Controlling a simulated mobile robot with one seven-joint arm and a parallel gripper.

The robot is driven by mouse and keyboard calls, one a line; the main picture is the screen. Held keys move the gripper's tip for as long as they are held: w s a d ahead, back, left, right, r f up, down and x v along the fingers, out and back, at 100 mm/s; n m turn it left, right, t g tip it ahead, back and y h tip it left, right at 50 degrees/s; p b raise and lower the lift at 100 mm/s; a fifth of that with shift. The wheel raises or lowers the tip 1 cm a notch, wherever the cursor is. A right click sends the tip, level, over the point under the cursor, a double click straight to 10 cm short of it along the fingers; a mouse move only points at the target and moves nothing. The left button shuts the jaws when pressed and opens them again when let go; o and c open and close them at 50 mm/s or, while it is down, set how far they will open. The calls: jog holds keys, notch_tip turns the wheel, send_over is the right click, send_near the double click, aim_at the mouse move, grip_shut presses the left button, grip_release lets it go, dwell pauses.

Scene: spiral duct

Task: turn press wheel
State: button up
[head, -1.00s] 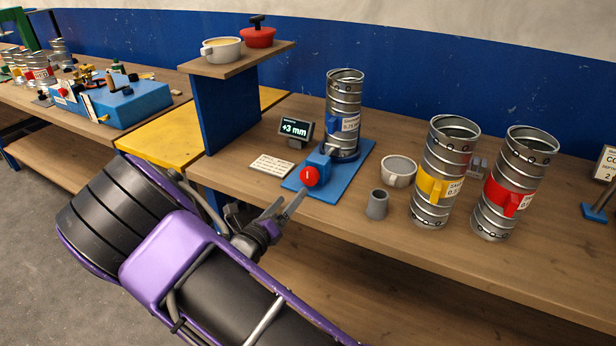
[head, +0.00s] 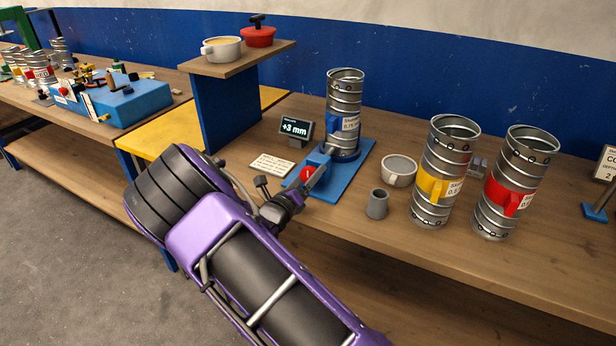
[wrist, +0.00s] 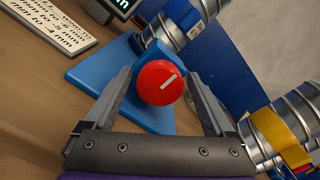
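The press wheel is a red round knob (wrist: 160,83) with a white line on its face, tilted up to the right in the wrist view. It sits on the front of a blue press block on a blue base plate (wrist: 88,74). In the head view the red wheel (head: 307,174) is partly hidden by my gripper (head: 291,178). In the wrist view my open gripper (wrist: 155,90) has one finger on each side of the wheel, with gaps visible at both sides. A silver spiral duct (head: 344,98) with a blue tag stands upright on the press.
A display (head: 295,129) reads +3 mm, with a printed card (head: 272,164) in front. A grey cup (head: 377,204), a pale bowl (head: 398,170) and ducts with yellow (head: 430,192) and red (head: 497,196) tags stand right. A raised shelf (head: 236,63) stands left.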

jog(key=c, duration=1.2)
jog(key=shift+o, duration=0.2)
